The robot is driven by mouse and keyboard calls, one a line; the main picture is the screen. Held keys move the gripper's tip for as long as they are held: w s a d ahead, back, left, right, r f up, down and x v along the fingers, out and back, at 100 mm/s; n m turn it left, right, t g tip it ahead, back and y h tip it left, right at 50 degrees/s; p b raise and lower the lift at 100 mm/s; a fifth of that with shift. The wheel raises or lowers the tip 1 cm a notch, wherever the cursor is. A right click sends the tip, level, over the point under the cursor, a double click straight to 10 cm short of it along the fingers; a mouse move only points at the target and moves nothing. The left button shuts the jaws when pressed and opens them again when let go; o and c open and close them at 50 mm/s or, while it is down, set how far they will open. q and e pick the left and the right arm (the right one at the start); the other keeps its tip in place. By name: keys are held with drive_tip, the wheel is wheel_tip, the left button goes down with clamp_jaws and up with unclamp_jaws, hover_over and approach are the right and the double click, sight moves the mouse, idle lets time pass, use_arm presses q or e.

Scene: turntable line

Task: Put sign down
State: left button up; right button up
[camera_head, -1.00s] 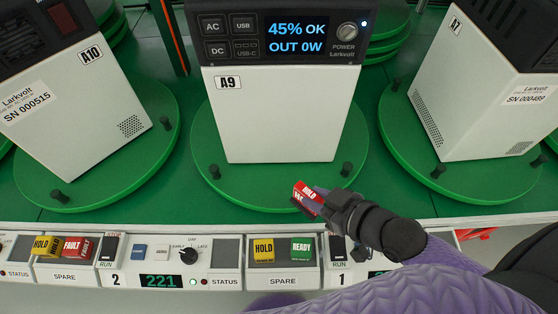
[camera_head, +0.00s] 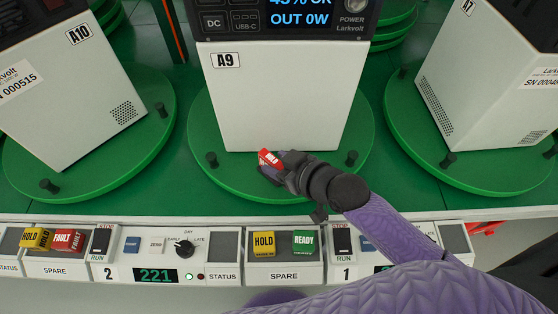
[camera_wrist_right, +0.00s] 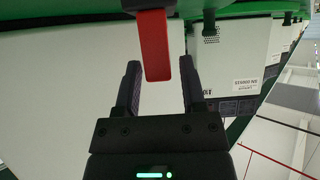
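The red sign (camera_head: 270,158) with white lettering is at the front of the green turntable (camera_head: 225,187), just before the lower front edge of unit A9 (camera_head: 280,100). I cannot tell whether it rests on the turntable. My right gripper (camera_head: 279,165) reaches to it from the front right. In the right wrist view, the red sign (camera_wrist_right: 154,45) shows between the two fingers (camera_wrist_right: 159,65), which stand apart with a gap on each side of it. The far end of the sign is cut off there. My left gripper is not in view.
Black pegs (camera_head: 351,158) stand on the turntable. Units A10 (camera_head: 70,95) and A7 (camera_head: 485,90) stand on turntables at either side. A front console holds yellow HOLD (camera_head: 263,243), green READY (camera_head: 305,242) and red FAULT (camera_head: 68,240) signs.

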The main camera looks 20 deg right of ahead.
drive_tip(key=shift+o, duration=0.5)
drive_tip(key=shift+r, duration=0.15)
drive_tip(key=p+v, duration=0.4)
drive_tip(key=v, duration=0.8)
